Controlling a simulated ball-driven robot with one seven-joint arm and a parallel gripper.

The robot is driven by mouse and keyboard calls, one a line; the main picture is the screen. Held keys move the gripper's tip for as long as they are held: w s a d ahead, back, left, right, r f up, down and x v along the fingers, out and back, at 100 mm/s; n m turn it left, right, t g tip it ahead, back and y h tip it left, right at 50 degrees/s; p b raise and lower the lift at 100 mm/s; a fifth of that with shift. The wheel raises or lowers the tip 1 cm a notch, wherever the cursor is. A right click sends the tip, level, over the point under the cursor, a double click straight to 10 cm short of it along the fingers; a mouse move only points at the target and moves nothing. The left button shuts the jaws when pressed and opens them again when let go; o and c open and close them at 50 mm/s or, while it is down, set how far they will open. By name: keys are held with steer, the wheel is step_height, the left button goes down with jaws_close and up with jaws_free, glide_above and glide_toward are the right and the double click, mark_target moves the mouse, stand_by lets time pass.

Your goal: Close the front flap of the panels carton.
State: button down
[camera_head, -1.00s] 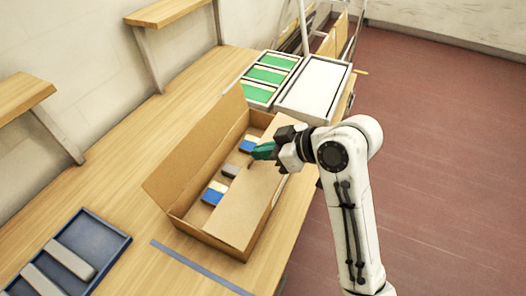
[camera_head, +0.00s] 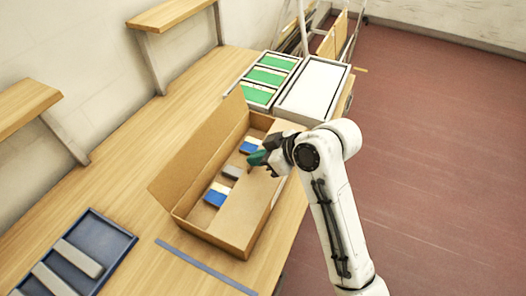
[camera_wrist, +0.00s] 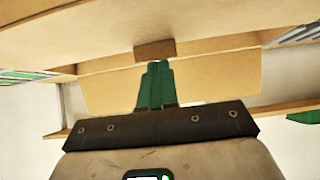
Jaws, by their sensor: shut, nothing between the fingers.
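The panels carton (camera_head: 179,217) is a long brown box on the wooden bench. Its back flap (camera_head: 195,148), on the wall side, stands up and leans outward. The front flap (camera_head: 240,213), on the side nearest me, lies tilted inward over the right part of the opening. The left part is open and shows blue, cream and grey pieces (camera_head: 216,195) inside. My gripper (camera_head: 257,159), with teal fingertips, is shut and empty at the front flap's inner edge. In the wrist view the shut fingers (camera_wrist: 155,88) show against brown cardboard; I cannot tell whether they touch it.
A blue tray with grey bars (camera_head: 122,240) lies at the lower left. A blue-grey strip (camera_head: 205,267) lies in front of the carton. A tray of green panels (camera_head: 267,77) and a white-topped tray (camera_head: 312,88) stand beyond the carton. Wooden shelves (camera_head: 172,13) jut from the wall.

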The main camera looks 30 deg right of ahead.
stand_by(0.3)
steer(key=shift+r+p, duration=0.85)
steer(key=shift+p, duration=0.1)
steer(key=shift+r, duration=0.1)
